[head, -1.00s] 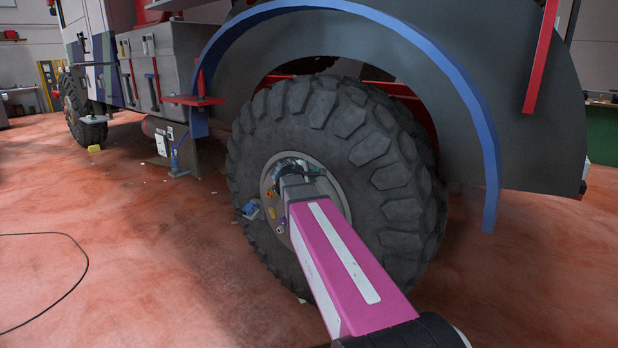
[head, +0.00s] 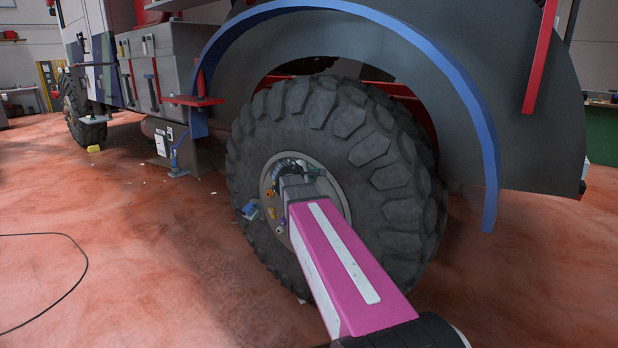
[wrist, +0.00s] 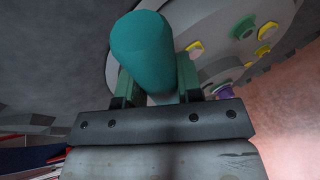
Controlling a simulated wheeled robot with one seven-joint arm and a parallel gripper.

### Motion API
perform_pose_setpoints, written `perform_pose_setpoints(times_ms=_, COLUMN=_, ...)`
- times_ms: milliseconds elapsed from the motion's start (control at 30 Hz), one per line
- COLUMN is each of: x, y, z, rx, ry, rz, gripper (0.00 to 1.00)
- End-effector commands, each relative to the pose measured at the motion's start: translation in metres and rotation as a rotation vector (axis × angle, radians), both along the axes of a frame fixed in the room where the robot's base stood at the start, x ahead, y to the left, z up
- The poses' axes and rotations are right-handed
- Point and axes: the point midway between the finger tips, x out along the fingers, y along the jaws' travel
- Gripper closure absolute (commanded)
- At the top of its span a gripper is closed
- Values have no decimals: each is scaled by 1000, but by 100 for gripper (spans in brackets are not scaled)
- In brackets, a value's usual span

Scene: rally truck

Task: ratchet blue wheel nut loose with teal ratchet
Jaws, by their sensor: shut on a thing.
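The teal ratchet (wrist: 143,45) shows in the wrist view as a thick rounded handle between the two fingers. My gripper (wrist: 157,82) is shut on it. In the head view my gripper (head: 297,172) is in front of the wheel hub (head: 343,200), and a dark teal part of the ratchet shows beside it.
The big tyre (head: 380,180) surrounds the hub, under a blue fender arch (head: 450,70). A black cable (head: 85,262) lies on the red floor at the left, which is mostly clear.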

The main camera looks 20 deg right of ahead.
Motion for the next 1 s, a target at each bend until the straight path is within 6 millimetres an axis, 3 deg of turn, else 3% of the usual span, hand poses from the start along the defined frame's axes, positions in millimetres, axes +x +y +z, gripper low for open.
perform_pose_setpoints(times_ms=1000, x=10, y=-13, z=1, rx=0, ry=-2, rz=1, gripper=100)
